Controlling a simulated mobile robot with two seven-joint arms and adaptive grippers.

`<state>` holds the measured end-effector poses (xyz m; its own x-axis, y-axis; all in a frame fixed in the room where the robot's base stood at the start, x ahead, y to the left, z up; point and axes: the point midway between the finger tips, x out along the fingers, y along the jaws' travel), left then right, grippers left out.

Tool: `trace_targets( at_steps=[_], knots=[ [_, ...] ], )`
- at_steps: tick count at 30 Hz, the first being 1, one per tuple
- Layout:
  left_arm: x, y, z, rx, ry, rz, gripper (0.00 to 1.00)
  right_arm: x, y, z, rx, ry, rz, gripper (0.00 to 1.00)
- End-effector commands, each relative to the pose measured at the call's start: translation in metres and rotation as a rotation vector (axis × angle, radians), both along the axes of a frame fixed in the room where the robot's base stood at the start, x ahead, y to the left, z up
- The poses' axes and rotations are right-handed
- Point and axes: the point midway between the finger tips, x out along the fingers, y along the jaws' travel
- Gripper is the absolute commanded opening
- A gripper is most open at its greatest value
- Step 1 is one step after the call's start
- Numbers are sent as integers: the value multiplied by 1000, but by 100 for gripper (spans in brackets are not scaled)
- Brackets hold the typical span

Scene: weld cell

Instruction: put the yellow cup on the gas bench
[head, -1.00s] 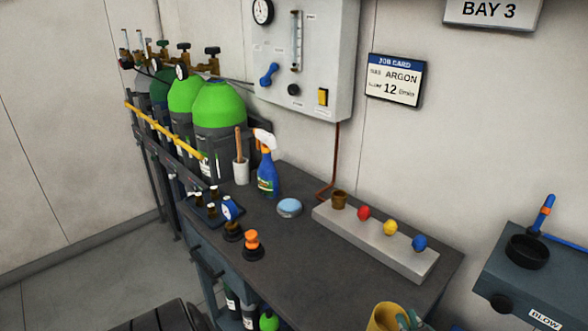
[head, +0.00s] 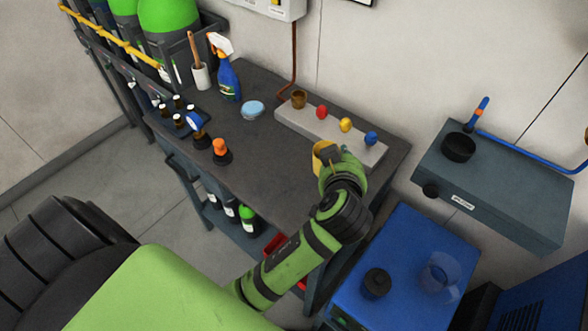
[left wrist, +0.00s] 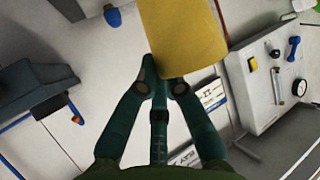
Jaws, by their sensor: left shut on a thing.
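The yellow cup (head: 321,157) is held by my left gripper (head: 336,160), whose fingers are shut on it. In the left wrist view the cup (left wrist: 180,38) fills the top middle between the fingertips of the gripper (left wrist: 163,82). The gas bench (head: 262,165) has a dark grey top. In the head view the cup overlaps the right part of this top, in front of the light grey block; its height above the top is hard to tell. My gripper hides part of the cup. My right gripper is not in view.
The grey block (head: 298,126) carries a brown cup and red, yellow and blue knobs. A blue disc (head: 252,110), a spray bottle (head: 227,75) and an orange-topped item (head: 221,151) stand on the bench. The middle front of the top is clear. A blue cabinet (head: 400,265) stands at right.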

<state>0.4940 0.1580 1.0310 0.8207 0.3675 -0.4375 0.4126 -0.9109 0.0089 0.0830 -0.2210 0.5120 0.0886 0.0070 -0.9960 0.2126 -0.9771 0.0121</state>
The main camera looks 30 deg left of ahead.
Motion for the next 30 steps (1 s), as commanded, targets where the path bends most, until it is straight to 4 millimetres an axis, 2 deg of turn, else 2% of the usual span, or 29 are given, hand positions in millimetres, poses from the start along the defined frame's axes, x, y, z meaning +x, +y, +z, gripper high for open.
trace_targets(
  at_steps=[9,15,20,30],
  knots=[
    [-3,69,-37,11,6,1,0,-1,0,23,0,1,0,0],
    [-3,101,-58,7,3,1,0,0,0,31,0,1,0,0],
    [-3,109,-66,2,1,1,0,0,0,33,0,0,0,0],
    [-3,109,-104,2,2,2,0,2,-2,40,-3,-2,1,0]
  ],
)
